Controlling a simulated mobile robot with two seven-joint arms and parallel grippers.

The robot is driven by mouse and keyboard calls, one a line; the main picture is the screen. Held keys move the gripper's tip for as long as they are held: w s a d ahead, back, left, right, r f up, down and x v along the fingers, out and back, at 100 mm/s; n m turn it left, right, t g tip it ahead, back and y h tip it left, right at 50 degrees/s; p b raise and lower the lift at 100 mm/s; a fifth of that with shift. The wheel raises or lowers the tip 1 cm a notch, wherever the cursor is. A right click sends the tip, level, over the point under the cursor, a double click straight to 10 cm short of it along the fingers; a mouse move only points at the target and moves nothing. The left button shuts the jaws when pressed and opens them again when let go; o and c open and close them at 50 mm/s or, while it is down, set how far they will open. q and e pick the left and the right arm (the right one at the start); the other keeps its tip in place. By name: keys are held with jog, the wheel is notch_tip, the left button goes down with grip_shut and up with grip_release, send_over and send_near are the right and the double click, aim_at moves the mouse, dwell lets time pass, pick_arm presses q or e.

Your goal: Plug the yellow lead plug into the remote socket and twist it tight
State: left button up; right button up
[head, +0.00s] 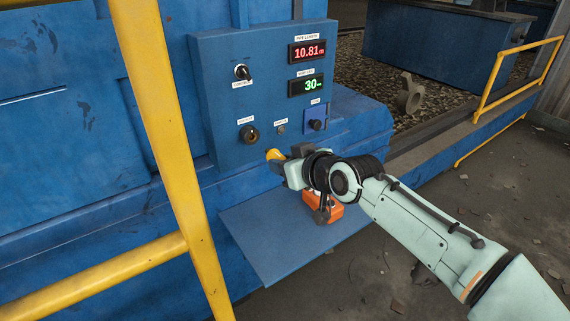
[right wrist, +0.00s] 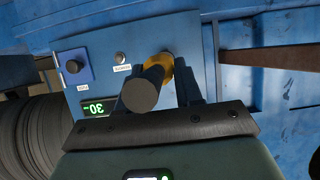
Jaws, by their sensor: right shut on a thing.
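The yellow lead plug (head: 273,154) is in my right gripper (head: 287,160), held just in front of the blue control panel (head: 215,80). The right wrist view shows the yellow plug (right wrist: 164,62) with a grey round end (right wrist: 140,95) between the fingers (right wrist: 185,80). A dark round socket (head: 249,134) sits low on the panel under a small label; I take it for the remote socket. In the head view the plug is below and right of it and looks apart from it. In the wrist view the socket is hidden behind the plug. My left gripper is not in view.
A blue shelf (head: 265,240) juts out below the panel, with an orange device (head: 335,209) on it, partly behind my arm. A selector switch (head: 242,72), two displays and a small blue box with a knob (head: 316,124) are on the panel. A yellow railing (head: 165,130) stands at left.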

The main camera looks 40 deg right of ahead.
aim_at(274, 150)
jog(key=shift+w+p, duration=0.35)
jog(key=shift+w, duration=0.25)
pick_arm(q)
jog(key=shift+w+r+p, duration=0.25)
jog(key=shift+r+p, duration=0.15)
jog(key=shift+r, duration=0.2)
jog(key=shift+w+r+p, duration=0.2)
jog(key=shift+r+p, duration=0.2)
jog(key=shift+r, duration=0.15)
pick_arm(e)
jog(key=shift+w+d, duration=0.15)
jog(key=shift+w, duration=1.05)
jog(key=shift+w+d, duration=0.15)
jog(key=shift+w, duration=1)
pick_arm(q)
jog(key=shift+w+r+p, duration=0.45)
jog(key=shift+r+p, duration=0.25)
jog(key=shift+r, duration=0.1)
pick_arm(e)
jog(key=shift+w+d, duration=0.2)
jog(key=shift+w, duration=1.5)
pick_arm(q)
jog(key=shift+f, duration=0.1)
